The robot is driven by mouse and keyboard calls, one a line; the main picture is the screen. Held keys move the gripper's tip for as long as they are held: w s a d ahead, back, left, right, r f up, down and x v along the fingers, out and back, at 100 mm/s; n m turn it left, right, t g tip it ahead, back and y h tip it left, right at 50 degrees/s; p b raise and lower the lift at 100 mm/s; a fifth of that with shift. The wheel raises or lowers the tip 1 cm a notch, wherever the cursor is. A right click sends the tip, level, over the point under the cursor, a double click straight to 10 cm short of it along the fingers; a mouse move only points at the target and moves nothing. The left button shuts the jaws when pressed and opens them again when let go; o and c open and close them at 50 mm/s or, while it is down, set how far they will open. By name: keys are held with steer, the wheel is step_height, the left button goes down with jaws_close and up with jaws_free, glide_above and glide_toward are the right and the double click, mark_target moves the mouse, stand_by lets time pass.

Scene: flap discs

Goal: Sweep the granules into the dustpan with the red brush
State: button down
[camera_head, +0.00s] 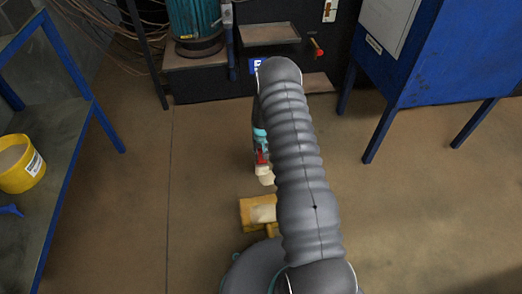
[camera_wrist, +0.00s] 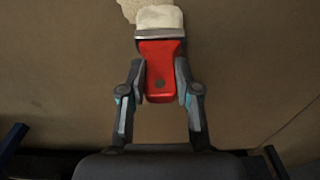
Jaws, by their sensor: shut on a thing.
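My gripper (camera_wrist: 160,80) is shut on the red brush (camera_wrist: 161,66), one finger on each side of its handle. The brush's pale bristles (camera_wrist: 160,17) point away from the gripper. Pale granules (camera_wrist: 134,9) show just past the bristles at the top edge of the wrist view, seemingly touching them. In the head view the red brush (camera_head: 262,157) shows left of my arm, bristles toward the yellow dustpan (camera_head: 247,217). The dustpan lies on the floor with a pale patch in it, perhaps granules. My arm hides its right part.
A blue-framed table (camera_head: 60,190) with a yellow bucket (camera_head: 20,164) stands at left. A blue cabinet on legs (camera_head: 445,55) stands at upper right. A dark machine bench (camera_head: 240,85) is at the back. The brown floor between them is mostly clear.

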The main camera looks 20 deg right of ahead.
steer(key=s+a+p, duration=0.1)
steer(key=s, duration=0.8)
steer(key=shift+s+a+p, duration=0.15)
steer(key=shift+a+p, duration=0.15)
steer(key=shift+a, duration=0.1)
stand_by(0.4)
steer(key=shift+r+p, duration=1.2)
steer(key=shift+r, duration=1.3)
